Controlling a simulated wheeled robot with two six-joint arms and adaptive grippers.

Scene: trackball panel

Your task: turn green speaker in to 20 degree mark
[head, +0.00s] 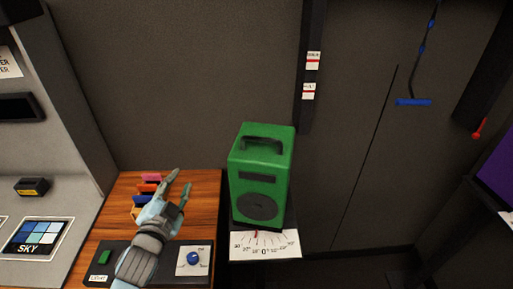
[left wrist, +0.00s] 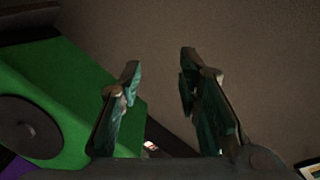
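The green speaker (head: 261,170) stands upright on a small dark stand in the head view, with a handle on top and a round dark cone low on its front. A white degree scale (head: 265,246) lies at its foot, with a small red pointer (head: 256,234) near the marks just left of 0. My left gripper (head: 179,186) is to the left of the speaker, apart from it, open and empty. In the left wrist view its two fingers (left wrist: 157,88) are spread, with the green speaker (left wrist: 75,85) at the left. My right gripper is not in view.
A wooden desk (head: 207,205) lies under my left gripper. It bears several coloured blocks (head: 149,188) and a dark panel with a blue knob (head: 193,258) and a green button (head: 104,257). A grey console with a SKY screen (head: 38,238) stands at left. Right of the speaker is open space.

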